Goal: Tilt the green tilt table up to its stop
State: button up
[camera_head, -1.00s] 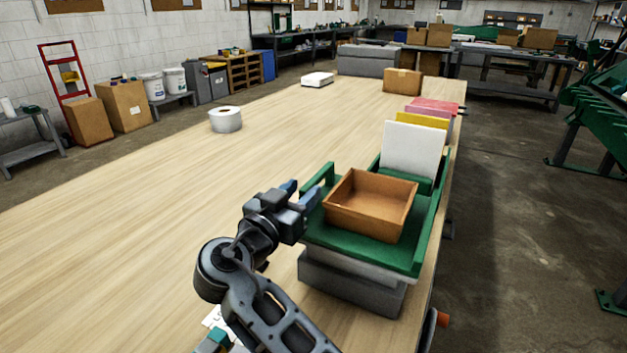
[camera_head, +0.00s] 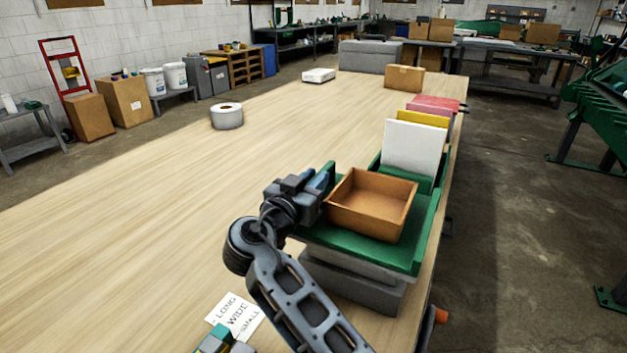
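The green tilt table (camera_head: 345,240) stands on a grey base (camera_head: 350,283) near the right edge of the workbench. Its top looks close to level. An open orange-brown box (camera_head: 372,205) sits on it, and a white panel (camera_head: 412,148) stands upright behind the box. My gripper (camera_head: 328,180) is at the left side of the tilt table, by its raised green side piece and close to the box. The fingers overlap the green edge, so I cannot tell whether they are open, shut or touching it.
Yellow (camera_head: 422,119) and pink (camera_head: 432,107) panels stand behind the white one. A white roll (camera_head: 227,116), a cardboard box (camera_head: 405,78) and a paper label (camera_head: 236,317) lie on the workbench (camera_head: 130,220). Its left and middle are mostly clear.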

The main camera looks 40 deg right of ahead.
grip_shut()
jog(key=s+d+r+m+b, duration=0.1)
jog(key=s+r+m+b, duration=0.2)
jog(key=r, duration=0.5)
jog(key=shift+s+d+m+b, duration=0.3)
jog(key=shift+m+b, duration=0.3)
jog(key=shift+b, duration=0.65)
jog(key=o, duration=0.5)
grip_release()
jog(key=shift+o, duration=0.2)
jog(key=shift+a+f, duration=0.1)
jog(key=shift+a, duration=0.05)
